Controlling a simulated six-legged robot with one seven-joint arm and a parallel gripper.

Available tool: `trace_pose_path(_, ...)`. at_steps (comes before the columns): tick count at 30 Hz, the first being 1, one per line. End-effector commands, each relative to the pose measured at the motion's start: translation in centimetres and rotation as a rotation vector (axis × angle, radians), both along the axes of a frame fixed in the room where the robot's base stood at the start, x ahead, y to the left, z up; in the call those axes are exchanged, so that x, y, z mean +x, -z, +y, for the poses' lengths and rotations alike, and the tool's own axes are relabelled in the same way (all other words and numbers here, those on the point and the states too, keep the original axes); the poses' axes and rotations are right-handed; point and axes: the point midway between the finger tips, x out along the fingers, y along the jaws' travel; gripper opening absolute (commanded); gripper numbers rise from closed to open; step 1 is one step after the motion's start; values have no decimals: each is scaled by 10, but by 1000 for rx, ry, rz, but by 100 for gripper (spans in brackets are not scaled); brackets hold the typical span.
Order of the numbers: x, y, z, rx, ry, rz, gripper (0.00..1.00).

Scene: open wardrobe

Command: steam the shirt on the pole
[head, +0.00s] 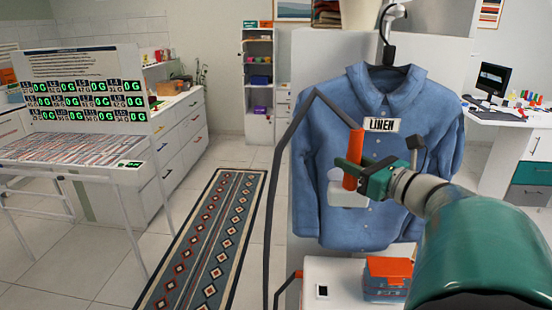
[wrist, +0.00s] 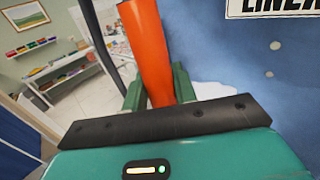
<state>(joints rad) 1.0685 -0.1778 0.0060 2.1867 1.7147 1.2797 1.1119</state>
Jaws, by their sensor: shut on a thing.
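A blue button-up shirt (head: 380,218) hangs from a dark hanger with a hook (head: 387,28). A white LINEN label (head: 382,125) is on its chest. A steamer with an orange handle (head: 355,148) and a white head (head: 347,194) is in front of the shirt's left half. My gripper (head: 366,182) is shut on the orange handle, which also stands between the green fingers in the wrist view (wrist: 150,50). The white head is partly hidden by the gripper in the wrist view. I cannot tell whether the head touches the cloth.
A dark hose (head: 280,150) arches from the handle's top down the left side. A white surface (head: 328,268) below the shirt holds an orange-and-blue box (head: 388,275). A patterned rug (head: 205,245) and open floor lie left. A desk (head: 490,115) stands right.

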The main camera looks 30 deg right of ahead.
Motion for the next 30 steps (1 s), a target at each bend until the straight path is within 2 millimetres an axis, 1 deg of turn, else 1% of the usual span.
trace_pose_path(2, 2, -1, -2, -1, 0, -1, 0)
trace_pose_path(21, -10, -1, -18, -1, -1, -1, 0)
trace_pose_path(30, -12, -1, -21, -1, -1, -1, 0)
